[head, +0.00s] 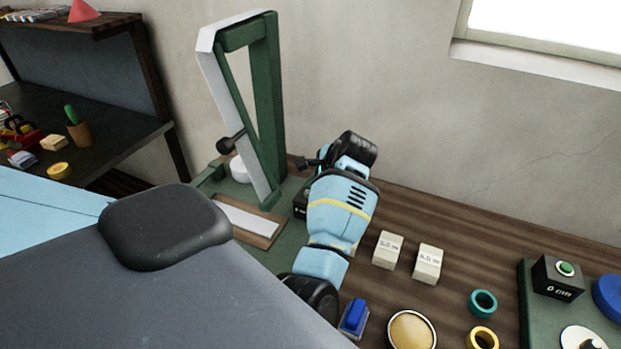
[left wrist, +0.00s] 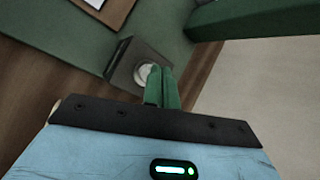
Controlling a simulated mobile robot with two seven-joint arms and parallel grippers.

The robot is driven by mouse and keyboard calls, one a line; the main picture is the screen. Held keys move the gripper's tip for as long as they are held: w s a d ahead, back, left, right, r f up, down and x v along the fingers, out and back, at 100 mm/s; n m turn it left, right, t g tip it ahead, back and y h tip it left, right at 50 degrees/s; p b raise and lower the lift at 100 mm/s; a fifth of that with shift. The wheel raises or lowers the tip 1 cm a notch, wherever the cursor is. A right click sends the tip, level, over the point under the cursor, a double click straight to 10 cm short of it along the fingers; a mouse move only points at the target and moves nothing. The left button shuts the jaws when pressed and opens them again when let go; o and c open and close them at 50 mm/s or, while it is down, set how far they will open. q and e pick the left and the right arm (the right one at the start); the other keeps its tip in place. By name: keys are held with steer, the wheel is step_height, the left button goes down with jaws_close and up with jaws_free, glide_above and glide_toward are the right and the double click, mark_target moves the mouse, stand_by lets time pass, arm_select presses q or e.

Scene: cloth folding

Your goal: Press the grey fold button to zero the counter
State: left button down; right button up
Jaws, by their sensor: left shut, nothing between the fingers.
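A dark box (left wrist: 132,62) with a round grey button (left wrist: 144,73) on top shows in the left wrist view. In the head view the box (head: 300,204) is mostly hidden behind my left arm, and its counter reading cannot be made out. My left gripper (left wrist: 161,70) is shut and empty, its green fingertips overlapping the right edge of the button in the picture. I cannot tell whether they touch it. In the head view the fingers are hidden by the arm. My right gripper is not in view.
A green folding stand (head: 268,110) with a white strip rises behind the box. Two white blocks (head: 388,250), a blue item (head: 354,317), a round brass-coloured dish (head: 411,331) and rings (head: 482,303) lie to the right. A black box with a green button (head: 558,277) reads "0 cm".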

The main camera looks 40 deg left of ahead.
arm_select(q)
steer(key=shift+f, duration=0.2)
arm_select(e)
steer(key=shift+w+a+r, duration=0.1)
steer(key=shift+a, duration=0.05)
arm_select(q)
steer(key=shift+f, duration=0.3)
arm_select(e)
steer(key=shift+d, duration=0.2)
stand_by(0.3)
arm_select(q)
steer(key=shift+r, duration=0.1)
